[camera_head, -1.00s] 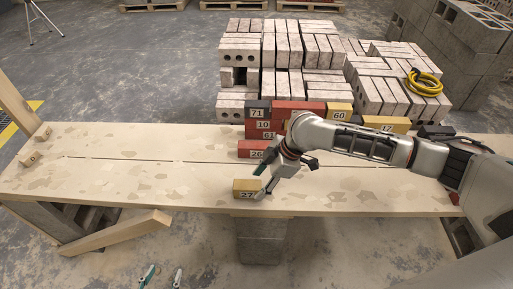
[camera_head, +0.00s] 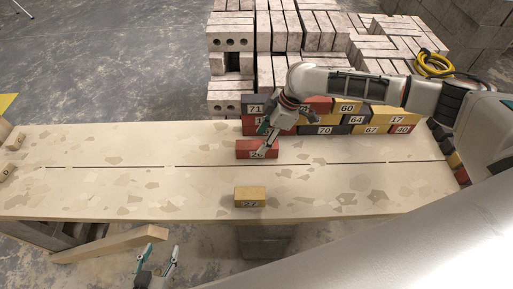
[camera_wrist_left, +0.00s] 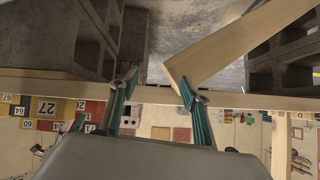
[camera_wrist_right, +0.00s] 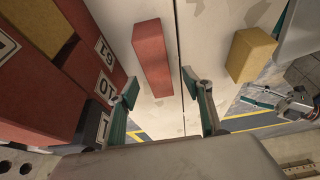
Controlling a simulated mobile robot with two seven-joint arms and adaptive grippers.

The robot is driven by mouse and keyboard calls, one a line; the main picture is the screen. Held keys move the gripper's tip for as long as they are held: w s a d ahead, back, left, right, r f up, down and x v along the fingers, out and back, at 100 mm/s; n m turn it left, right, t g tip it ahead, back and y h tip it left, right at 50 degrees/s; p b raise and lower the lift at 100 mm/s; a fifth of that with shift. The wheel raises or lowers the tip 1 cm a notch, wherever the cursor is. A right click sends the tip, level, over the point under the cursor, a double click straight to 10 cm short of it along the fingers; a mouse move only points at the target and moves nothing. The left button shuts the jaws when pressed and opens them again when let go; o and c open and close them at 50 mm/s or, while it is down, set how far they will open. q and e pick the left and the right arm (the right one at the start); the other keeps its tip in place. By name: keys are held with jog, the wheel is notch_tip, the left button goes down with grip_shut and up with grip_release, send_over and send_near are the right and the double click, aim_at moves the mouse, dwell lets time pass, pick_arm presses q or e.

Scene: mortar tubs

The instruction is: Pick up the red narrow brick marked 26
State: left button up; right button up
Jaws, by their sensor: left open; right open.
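The red narrow brick marked 26 (camera_head: 246,150) lies on the pale plank bench in front of the brick stack. The arm partly covers it and its number in the head view. My right gripper (camera_head: 268,138) is open, at the right part of this brick. In the right wrist view the red brick (camera_wrist_right: 152,60) shows ahead, between the open fingertips (camera_wrist_right: 159,84); I cannot tell if they touch it. My left gripper (camera_head: 158,258) is open and empty in front of the bench; its fingers (camera_wrist_left: 160,80) also show in the left wrist view.
A yellow brick marked 27 (camera_head: 250,194) stands alone nearer the bench's front edge. A stack of red, yellow and dark numbered bricks (camera_head: 348,107) stands behind and right. The left part of the bench (camera_head: 100,170) is clear. A slanted wooden beam (camera_head: 108,246) lies near my left gripper.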

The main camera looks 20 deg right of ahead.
aim_at(257, 144)
jog(key=b+x, duration=0.1)
jog(key=x, duration=0.4)
jog(key=shift+w, duration=0.2)
jog(key=shift+r, duration=0.1)
grip_shut()
jog(key=shift+r, duration=0.1)
